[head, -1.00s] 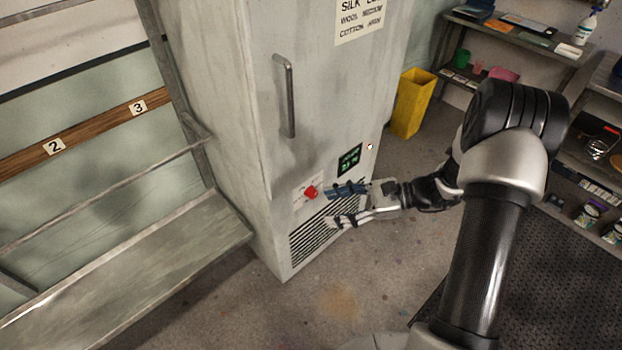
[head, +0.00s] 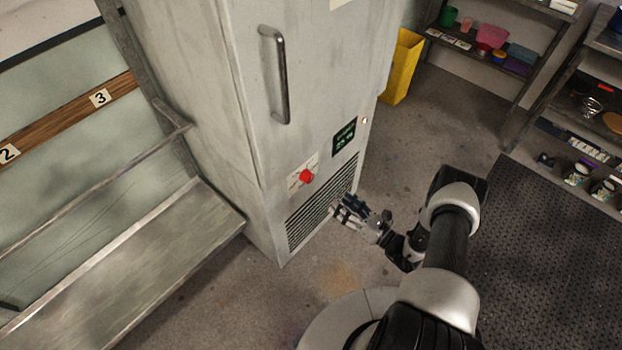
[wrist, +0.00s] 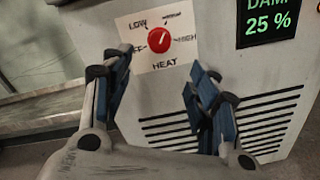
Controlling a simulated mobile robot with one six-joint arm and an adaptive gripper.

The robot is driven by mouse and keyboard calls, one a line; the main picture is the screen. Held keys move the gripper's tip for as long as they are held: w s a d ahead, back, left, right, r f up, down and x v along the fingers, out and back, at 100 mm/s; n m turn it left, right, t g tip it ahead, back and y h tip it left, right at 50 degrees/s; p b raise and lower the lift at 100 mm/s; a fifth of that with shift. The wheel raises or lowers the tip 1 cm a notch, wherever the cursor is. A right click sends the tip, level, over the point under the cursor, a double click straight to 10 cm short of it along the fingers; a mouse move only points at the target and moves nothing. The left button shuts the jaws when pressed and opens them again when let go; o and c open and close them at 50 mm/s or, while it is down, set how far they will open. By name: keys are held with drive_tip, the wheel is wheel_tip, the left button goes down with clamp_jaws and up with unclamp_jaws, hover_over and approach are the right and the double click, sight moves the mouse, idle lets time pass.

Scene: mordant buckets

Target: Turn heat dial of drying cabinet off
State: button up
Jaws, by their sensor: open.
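The drying cabinet (head: 215,110) is a tall pale grey unit with a long vertical handle (head: 275,75). Its red heat dial (head: 306,176) sits on a white label low on the front, above the vent slats. In the wrist view the dial (wrist: 159,40) is ringed by LOW, HIGH, OFF and HEAT, with OFF partly covered by a finger; its pale pointer mark leans up and right. My gripper (head: 345,208) is open and empty, below and right of the dial in the head view, in front of the vent. In the wrist view its blue-padded fingers (wrist: 155,100) stand apart below the dial, not touching it.
A dark display (head: 344,137) right of the dial reads 25 % in the wrist view (wrist: 267,20). A metal bench (head: 130,260) stands left of the cabinet. A yellow bin (head: 402,68) is behind it. Shelves stand at the right, and the floor before the cabinet is open.

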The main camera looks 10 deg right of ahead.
sight(311, 179)
drive_tip(key=b+x, duration=0.3)
drive_tip(key=x, duration=1.1)
drive_tip(key=shift+w+a, duration=0.2)
drive_tip(key=shift+w, duration=0.05)
drive_tip(key=shift+c, duration=0.4)
drive_tip(key=c, duration=1)
